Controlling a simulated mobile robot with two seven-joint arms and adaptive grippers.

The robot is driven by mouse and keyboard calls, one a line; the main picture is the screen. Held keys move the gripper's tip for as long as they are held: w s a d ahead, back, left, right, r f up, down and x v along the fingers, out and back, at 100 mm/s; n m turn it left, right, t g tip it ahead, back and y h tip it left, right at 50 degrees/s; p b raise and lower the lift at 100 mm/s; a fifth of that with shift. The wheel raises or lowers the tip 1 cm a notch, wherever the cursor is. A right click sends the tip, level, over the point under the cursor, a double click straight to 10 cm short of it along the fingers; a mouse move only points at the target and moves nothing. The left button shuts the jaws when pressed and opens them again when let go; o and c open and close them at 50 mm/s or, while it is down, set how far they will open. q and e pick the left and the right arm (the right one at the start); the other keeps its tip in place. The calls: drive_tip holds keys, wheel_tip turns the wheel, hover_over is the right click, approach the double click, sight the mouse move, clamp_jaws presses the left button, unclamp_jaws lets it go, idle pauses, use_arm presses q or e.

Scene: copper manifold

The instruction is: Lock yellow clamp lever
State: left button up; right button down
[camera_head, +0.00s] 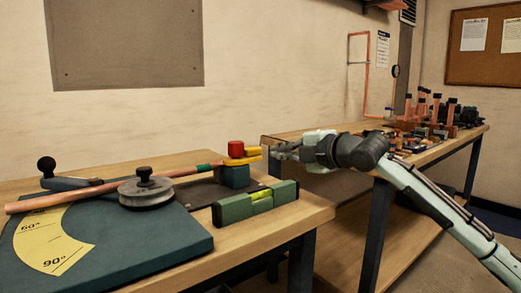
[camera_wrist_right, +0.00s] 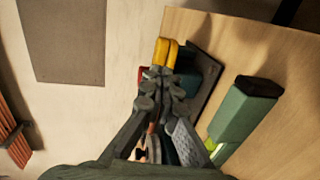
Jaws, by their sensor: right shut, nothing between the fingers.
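The yellow clamp lever (camera_head: 242,160) sits on a dark blue clamp block (camera_head: 234,177) at the right end of the bending bench, beneath a red knob (camera_head: 236,148). My right gripper (camera_head: 271,152) is shut and empty, just right of the lever at about its height. In the right wrist view the yellow lever (camera_wrist_right: 165,52) shows just beyond the closed fingertips (camera_wrist_right: 168,80); I cannot tell whether they touch it. The red knob (camera_wrist_right: 141,74) is partly hidden behind the fingers. My left gripper is not in view.
A copper tube (camera_head: 110,187) with a green band runs across the blue bender plate (camera_head: 130,246) to the clamp. A green spirit level (camera_head: 255,203) lies in front of the clamp. A second bench (camera_head: 310,131) with copper fittings stands behind, to the right.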

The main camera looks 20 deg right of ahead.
sight(255, 151)
drive_tip(key=x, duration=0.6)
drive_tip(key=shift+w+a, duration=0.1)
drive_tip(key=shift+w, duration=0.15)
drive_tip(key=shift+w+a+f+p, duration=0.15)
drive_tip(key=shift+w+p, duration=0.15)
drive_tip(key=shift+w, duration=0.25)
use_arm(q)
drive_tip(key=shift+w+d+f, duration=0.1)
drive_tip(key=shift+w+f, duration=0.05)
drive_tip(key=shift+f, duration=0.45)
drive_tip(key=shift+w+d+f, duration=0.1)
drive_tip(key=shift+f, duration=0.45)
use_arm(e)
drive_tip(key=shift+w, duration=0.1)
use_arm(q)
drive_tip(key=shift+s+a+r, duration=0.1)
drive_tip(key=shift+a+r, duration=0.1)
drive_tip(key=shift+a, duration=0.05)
